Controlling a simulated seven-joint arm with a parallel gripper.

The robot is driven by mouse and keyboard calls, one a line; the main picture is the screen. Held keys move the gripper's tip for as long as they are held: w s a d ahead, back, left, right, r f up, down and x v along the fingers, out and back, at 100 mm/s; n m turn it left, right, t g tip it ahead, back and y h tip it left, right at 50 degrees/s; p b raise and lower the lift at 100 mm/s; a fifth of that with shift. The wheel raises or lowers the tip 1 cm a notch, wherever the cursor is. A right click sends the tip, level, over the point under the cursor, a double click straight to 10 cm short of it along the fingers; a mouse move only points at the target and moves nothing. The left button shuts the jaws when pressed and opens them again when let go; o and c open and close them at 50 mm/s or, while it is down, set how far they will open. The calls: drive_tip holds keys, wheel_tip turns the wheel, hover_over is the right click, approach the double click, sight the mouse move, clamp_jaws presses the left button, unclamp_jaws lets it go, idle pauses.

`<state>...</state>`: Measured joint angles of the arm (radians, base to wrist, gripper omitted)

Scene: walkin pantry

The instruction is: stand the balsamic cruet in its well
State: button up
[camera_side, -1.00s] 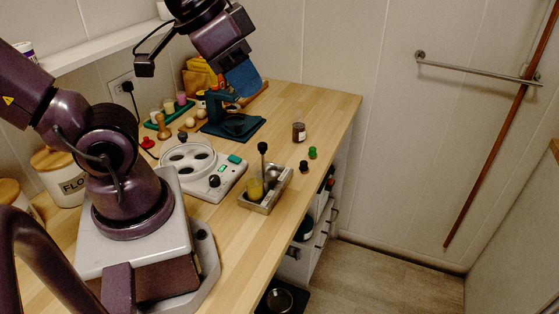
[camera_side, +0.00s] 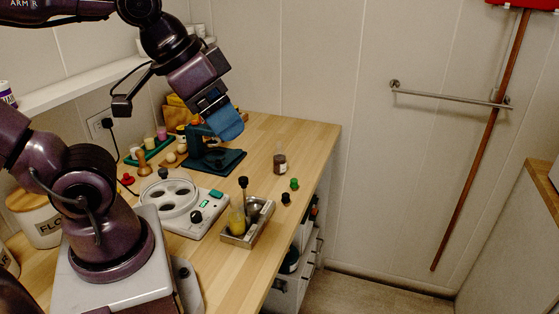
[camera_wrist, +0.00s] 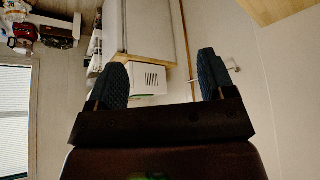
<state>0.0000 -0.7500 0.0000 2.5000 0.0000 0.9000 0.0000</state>
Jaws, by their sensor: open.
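A metal caddy (camera_side: 262,232) stands near the counter's front edge. In its left part is a yellow-filled cruet (camera_side: 237,222) with a tall dark stopper; a round grey shape beside it is too small to make out. A small dark brown jar or bottle (camera_side: 280,163) with a pale label stands upright behind the caddy; I cannot tell whether it is the balsamic cruet. My gripper (camera_side: 228,124), with blue fingers, is above the counter, left of the brown bottle and apart from it. The wrist view shows my gripper (camera_wrist: 160,80) open, with nothing held between its fingers.
A white device (camera_side: 203,227) with round wells stands left of the caddy. A dark teal stand (camera_side: 228,161) is below my gripper. A green cap (camera_side: 294,184) and a black cap (camera_side: 286,198) lie near the edge. The counter's back right is clear.

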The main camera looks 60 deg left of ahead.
wheel_tip(320, 180, down, 3)
drive_tip(key=w+a+n+g, duration=0.1)
drive_tip(key=w+a+g, duration=0.1)
drive_tip(key=w, duration=0.1)
drive_tip(key=n+g+y, duration=0.2)
drive_tip(key=n+y, duration=0.2)
drive_tip(key=n, duration=0.8)
approach(279, 151)
drive_tip(key=shift+n, duration=0.3)
drive_tip(key=x, duration=0.7)
drive_tip(key=a+x, duration=0.1)
drive_tip(key=x, duration=0.3)
drive_tip(key=shift+w+a, duration=0.15)
drive_tip(key=shift+w, duration=0.2)
drive_tip(key=c, duration=1.1)
